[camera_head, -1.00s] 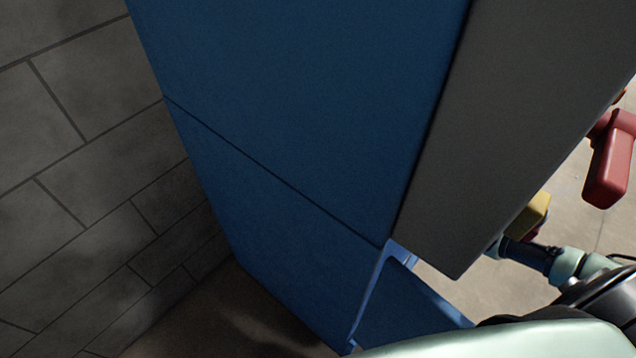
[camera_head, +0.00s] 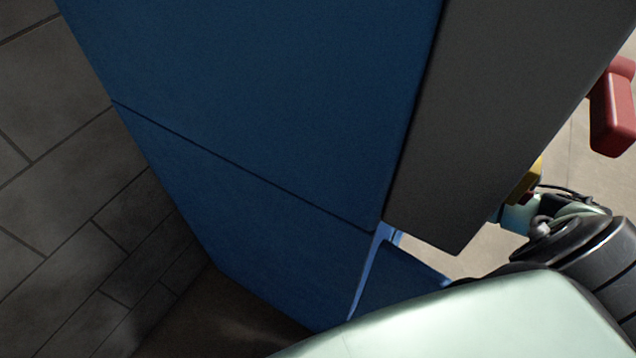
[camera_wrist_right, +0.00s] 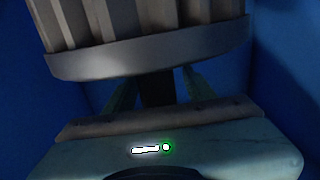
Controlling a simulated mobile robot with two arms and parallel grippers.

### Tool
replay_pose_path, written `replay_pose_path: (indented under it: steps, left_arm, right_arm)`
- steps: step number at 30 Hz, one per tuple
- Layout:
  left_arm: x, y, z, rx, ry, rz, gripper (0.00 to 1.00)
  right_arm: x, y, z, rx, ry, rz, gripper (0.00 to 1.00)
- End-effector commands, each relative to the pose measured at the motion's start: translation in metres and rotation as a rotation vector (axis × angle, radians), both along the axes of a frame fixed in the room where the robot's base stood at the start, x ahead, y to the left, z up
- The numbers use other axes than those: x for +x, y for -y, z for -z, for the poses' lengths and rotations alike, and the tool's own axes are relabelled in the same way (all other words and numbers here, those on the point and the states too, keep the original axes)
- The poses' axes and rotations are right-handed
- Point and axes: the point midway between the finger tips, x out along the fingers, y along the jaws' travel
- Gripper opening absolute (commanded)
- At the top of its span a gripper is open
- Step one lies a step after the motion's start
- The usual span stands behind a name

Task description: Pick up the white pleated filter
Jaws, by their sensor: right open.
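The white pleated filter (camera_wrist_right: 140,20) fills the top of the right wrist view. Its pleats look pale grey-brown in the shade, and a smooth grey rim (camera_wrist_right: 150,55) runs along its near end. My right gripper (camera_wrist_right: 158,90) is open, with its fingers apart just below the rim. A dark block shows between the fingers under the rim; I cannot tell whether it belongs to the filter. The fingertips are partly hidden behind the rim, so contact cannot be told. The filter is not visible in the head view. My left gripper is in neither view.
Blue walls (camera_wrist_right: 285,75) stand close on both sides of the filter. In the head view a tall blue cabinet (camera_head: 250,90) with a grey side panel (camera_head: 450,130) blocks the middle. A red part (camera_head: 610,115) shows at the right. Tiled floor (camera_head: 60,190) is clear at left.

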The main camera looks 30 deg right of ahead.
Motion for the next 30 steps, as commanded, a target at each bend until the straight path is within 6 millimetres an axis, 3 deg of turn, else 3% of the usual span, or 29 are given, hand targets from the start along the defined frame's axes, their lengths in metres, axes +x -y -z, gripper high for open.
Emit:
replay_pose_path:
  steps: [7,13,30]
  left_arm:
    - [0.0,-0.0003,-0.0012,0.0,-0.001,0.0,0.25]
    - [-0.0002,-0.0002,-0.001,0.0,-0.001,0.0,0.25]
    - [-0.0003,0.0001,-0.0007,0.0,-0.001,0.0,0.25]
  right_arm:
    - [0.0015,-0.0009,0.0001,-0.001,-0.001,0.0,0.55]
    - [0.0013,-0.0008,0.0001,-0.001,-0.001,0.0,0.0]
    - [0.0012,-0.0007,0.0,-0.001,0.001,0.0,0.0]
